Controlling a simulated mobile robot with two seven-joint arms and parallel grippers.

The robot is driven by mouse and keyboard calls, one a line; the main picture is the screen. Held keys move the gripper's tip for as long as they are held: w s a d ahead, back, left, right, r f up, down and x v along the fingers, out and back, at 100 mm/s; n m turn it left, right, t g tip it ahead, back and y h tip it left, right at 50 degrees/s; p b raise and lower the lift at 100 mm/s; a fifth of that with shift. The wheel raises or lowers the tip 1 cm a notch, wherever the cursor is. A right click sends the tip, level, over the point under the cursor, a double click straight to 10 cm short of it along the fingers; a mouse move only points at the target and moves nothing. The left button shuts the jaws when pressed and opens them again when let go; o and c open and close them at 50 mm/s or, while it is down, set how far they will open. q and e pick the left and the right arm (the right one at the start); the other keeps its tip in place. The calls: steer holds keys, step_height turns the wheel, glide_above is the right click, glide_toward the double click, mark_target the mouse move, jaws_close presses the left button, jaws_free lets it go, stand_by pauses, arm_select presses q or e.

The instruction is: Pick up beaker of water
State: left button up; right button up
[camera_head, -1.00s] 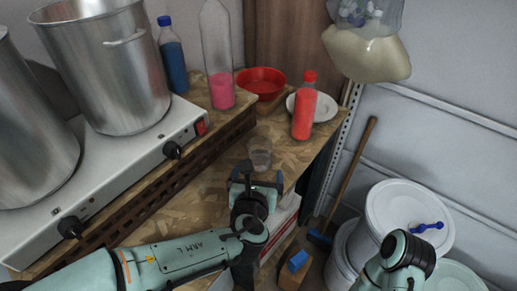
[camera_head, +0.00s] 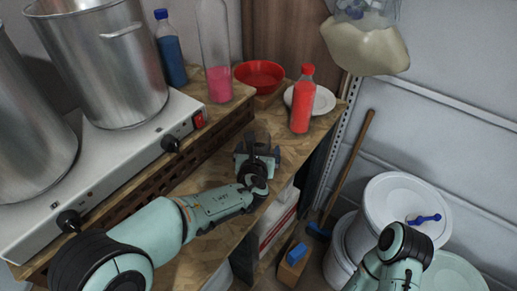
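My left gripper (camera_head: 257,148) reaches over the wooden bench top, with its fingers at the spot where the small clear beaker stood. The gripper hides most or all of the beaker, and I cannot make out its outline clearly. I cannot tell whether the fingers are touching or closed on it. Part of my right arm shows at the lower right, but its gripper is not in view.
A red bottle (camera_head: 302,101) stands by a white plate (camera_head: 325,99), with a red bowl (camera_head: 260,75) behind. A pink-filled bottle (camera_head: 219,84) and blue bottle (camera_head: 171,50) stand further left. Large metal pots (camera_head: 100,65) sit on a hotplate (camera_head: 130,158). White drums (camera_head: 400,205) stand right.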

arm_select(q)
steer(key=c, duration=1.1)
steer(key=shift+r, duration=0.25)
